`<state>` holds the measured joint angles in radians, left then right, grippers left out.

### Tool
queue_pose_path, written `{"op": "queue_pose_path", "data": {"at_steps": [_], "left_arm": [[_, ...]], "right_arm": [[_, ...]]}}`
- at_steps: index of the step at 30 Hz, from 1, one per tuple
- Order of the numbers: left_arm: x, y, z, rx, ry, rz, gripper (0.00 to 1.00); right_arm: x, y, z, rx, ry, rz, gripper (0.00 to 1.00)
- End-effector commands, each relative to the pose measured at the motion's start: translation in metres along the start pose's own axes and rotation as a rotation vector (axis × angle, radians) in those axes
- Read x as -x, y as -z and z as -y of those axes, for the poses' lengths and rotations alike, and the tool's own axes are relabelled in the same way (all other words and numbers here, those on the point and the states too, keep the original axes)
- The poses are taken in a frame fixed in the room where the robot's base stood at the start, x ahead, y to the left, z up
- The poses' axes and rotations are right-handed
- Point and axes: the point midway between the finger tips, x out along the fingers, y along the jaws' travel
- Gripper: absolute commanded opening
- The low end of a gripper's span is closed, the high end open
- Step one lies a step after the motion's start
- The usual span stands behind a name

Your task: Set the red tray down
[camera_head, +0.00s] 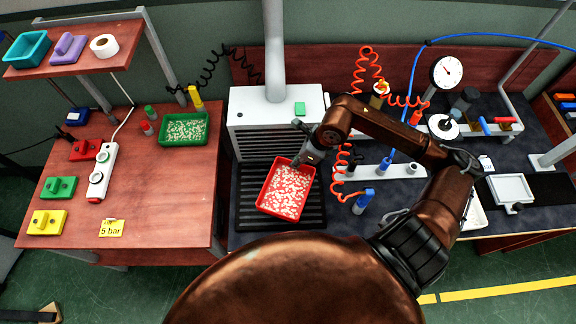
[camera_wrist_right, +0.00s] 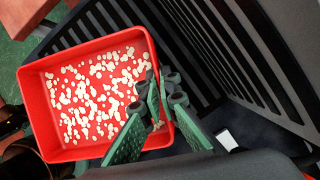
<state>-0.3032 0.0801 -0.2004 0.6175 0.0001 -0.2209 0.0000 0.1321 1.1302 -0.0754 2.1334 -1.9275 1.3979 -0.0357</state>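The red tray (camera_head: 286,188), full of small pale pieces, is over the black ribbed surface (camera_head: 248,213) in front of the white machine, turned a little. My right gripper (camera_head: 307,160) is at its upper right corner. In the right wrist view the tray (camera_wrist_right: 48,128) fills the left half, and the green fingers of my right gripper (camera_wrist_right: 163,100) close on its right wall, one finger inside and one outside. I cannot tell whether the tray's underside touches the ribbed surface. My left gripper is out of view.
The white machine (camera_head: 277,108) stands right behind the tray. A white rail (camera_head: 378,171) with blue-ended red coiled hoses is close on the right. A green tray (camera_head: 184,130) of similar pieces sits on the wooden table (camera_head: 160,190) at left, across a gap.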

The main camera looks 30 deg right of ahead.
Motion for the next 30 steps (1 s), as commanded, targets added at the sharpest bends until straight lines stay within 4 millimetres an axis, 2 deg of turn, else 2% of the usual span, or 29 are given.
{"op": "queue_pose_path", "data": {"at_steps": [1,3,6,11,14,18,29,30], "left_arm": [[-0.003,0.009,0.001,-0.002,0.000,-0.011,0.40],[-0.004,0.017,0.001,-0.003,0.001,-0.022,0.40],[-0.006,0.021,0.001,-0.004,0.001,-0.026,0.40],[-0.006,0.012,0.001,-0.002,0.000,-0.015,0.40],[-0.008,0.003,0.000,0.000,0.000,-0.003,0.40],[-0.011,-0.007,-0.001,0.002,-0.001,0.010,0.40],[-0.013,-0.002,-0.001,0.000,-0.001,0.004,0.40],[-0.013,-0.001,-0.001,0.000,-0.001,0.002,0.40]], "right_arm": [[-0.012,-0.004,0.002,-0.001,-0.004,0.004,0.00],[-0.023,-0.008,0.006,0.000,-0.003,0.004,0.00],[-0.033,-0.010,0.009,0.002,-0.001,0.003,0.00],[-0.040,-0.013,0.011,0.002,-0.002,0.003,0.00],[-0.052,-0.014,0.014,0.002,-0.003,0.002,0.00],[-0.072,-0.004,0.013,0.000,-0.004,0.000,0.00],[-0.077,-0.002,0.014,0.004,0.000,0.001,0.00],[-0.078,-0.001,0.014,0.004,0.000,0.001,0.03]]}}
